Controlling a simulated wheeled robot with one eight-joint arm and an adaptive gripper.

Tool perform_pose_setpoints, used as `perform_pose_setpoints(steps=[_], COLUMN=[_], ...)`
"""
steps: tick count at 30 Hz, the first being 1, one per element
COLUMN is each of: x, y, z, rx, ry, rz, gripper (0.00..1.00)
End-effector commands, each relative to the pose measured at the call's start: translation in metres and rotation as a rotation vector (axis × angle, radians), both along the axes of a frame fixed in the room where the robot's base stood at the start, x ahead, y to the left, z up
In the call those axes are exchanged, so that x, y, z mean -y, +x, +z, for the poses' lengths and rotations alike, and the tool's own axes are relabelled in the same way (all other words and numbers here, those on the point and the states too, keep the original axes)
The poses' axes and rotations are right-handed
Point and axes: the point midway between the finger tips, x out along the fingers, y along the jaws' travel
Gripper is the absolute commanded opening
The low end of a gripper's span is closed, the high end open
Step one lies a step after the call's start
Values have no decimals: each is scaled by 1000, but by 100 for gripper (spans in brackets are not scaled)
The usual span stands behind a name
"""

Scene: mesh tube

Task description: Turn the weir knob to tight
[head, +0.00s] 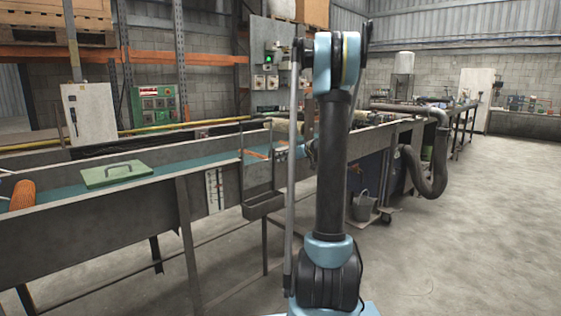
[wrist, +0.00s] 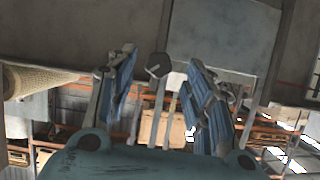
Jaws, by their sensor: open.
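In the wrist view, a dark round knob (wrist: 158,65) on pale rods shows between the fingers of my gripper (wrist: 161,60); it looks like the weir knob. The two blue-padded fingers are spread apart, one on each side of it, with a gap visible on both sides. I cannot tell the depth between knob and fingertips, or read any mark on the knob. A grey plate (wrist: 222,35) stands behind. In the head view, an upright metal frame with a plate (head: 258,165) crosses the trough beside my arm. My arm hides most of the gripper there, and I cannot make out the knob.
The long trough (head: 90,215) runs across the left, with a green lid with a handle (head: 117,173) and an orange mesh roll (head: 22,195) in it. A grey bucket (head: 363,206) and a thick hose (head: 425,175) are right of my arm. The floor at right is clear.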

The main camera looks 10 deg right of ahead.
Motion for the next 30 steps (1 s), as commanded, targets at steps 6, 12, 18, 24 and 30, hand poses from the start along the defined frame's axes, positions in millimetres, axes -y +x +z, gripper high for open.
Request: perform_pose_setpoints(steps=[6,12,18,24,30], x=[-14,-18,-18,-18,-21], y=[18,23,23,23,23], z=[-10,-12,-12,-12,-12], rx=[0,0,0,0,-2], ry=[0,0,0,0,2], rz=[1,0,0,0,1], gripper=[47,47,47,7,3])
